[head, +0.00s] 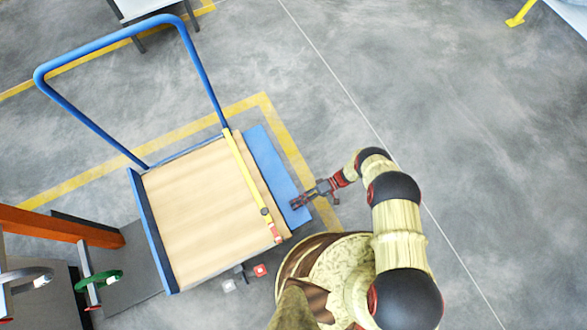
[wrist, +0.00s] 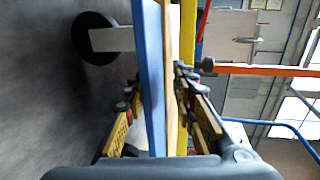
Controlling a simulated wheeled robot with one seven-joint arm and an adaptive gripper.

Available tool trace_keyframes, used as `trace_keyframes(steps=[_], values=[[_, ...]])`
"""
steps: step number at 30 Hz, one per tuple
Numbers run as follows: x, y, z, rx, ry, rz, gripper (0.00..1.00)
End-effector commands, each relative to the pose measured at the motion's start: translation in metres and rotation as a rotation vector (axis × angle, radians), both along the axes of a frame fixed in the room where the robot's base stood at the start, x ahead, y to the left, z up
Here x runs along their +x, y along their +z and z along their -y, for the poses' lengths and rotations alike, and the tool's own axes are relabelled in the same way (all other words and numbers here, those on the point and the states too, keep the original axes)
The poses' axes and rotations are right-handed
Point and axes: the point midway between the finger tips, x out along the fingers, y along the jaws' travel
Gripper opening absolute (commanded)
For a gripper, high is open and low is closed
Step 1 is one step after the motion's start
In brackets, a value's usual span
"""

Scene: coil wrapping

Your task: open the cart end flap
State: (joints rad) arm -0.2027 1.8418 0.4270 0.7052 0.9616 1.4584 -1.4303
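The cart has a wooden deck (head: 200,215) and a tall blue push handle (head: 110,40). Its blue end flap (head: 268,165) shows along the deck's right end. I cannot tell its exact angle. My gripper (head: 297,203) is at the flap's outer edge, near its lower corner. In the wrist view, the blue panel (wrist: 151,60) runs edge-on between the fingers of my gripper (wrist: 156,85), with a thin tan wooden layer (wrist: 171,30) beside it. The fingers are apart, one on each side, with a visible gap at the left finger. Contact on the right cannot be told.
A yellow bar (head: 245,175) with a red end crosses the deck beside the flap. Small red (head: 260,270) and grey (head: 229,285) blocks sit below the cart's front edge. An orange beam (head: 60,226) stands at left. The floor to the right is clear.

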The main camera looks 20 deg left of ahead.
Motion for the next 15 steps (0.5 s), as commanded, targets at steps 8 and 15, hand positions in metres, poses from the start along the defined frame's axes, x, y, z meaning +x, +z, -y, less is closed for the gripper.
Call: trace_keyframes(steps=[8,15], values=[[0.042,0.011,0.040,0.000,-0.004,0.004,0.26],[0.064,0.018,0.063,0.000,-0.002,0.003,0.26]])
